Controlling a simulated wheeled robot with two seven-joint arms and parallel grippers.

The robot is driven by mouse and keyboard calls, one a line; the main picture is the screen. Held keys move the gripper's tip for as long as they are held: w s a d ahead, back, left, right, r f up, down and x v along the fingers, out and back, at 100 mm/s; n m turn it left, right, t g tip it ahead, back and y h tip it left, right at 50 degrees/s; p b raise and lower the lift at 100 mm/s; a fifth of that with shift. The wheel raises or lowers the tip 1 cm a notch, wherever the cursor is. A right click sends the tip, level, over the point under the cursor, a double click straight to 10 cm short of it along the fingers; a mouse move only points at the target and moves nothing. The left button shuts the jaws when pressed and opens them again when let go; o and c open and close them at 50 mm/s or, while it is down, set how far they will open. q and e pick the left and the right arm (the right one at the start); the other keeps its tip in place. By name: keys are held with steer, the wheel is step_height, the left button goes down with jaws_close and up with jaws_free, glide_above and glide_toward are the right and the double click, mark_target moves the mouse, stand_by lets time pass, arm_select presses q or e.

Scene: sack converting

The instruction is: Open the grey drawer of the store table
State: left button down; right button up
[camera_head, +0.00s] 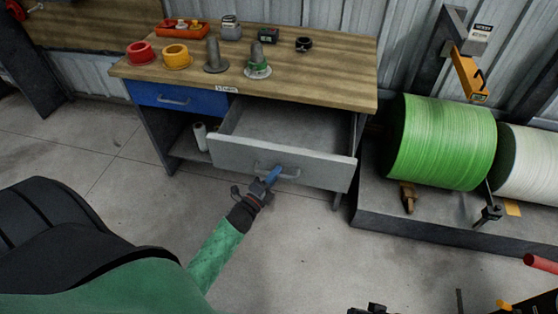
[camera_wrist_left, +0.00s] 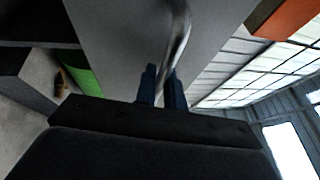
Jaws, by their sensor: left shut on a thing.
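The grey drawer (camera_head: 225,149) of the store table (camera_head: 330,65) stands pulled well out, and its empty-looking inside shows in the head view. My left gripper (camera_head: 272,175) is at the front of the drawer, shut on its handle (camera_head: 261,166). In the left wrist view the metal handle bar (camera_wrist_left: 180,45) passes between the two blue fingers of the left gripper (camera_wrist_left: 162,85), in front of the drawer's grey face (camera_wrist_left: 120,40). My right gripper is not clearly in view.
A closed blue drawer (camera_head: 178,98) is left of the grey one. Red and yellow rings, cones and an orange tray (camera_head: 182,29) stand on the tabletop. A green roll (camera_head: 440,142) and a white roll (camera_head: 530,165) rest on a platform at right. The floor before the table is clear.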

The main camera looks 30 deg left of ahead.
arm_select(q)
steer(key=shift+s+d, duration=0.15)
steer(key=shift+s, duration=0.4)
steer(key=shift+s+d, duration=0.15)
steer(key=shift+s, duration=0.4)
arm_select(e)
steer(key=shift+d, duration=0.25)
arm_select(q)
steer(key=c, duration=1.8)
jaws_free()
arm_select(e)
steer(key=shift+a+r, duration=0.1)
steer(key=shift+a, duration=0.05)
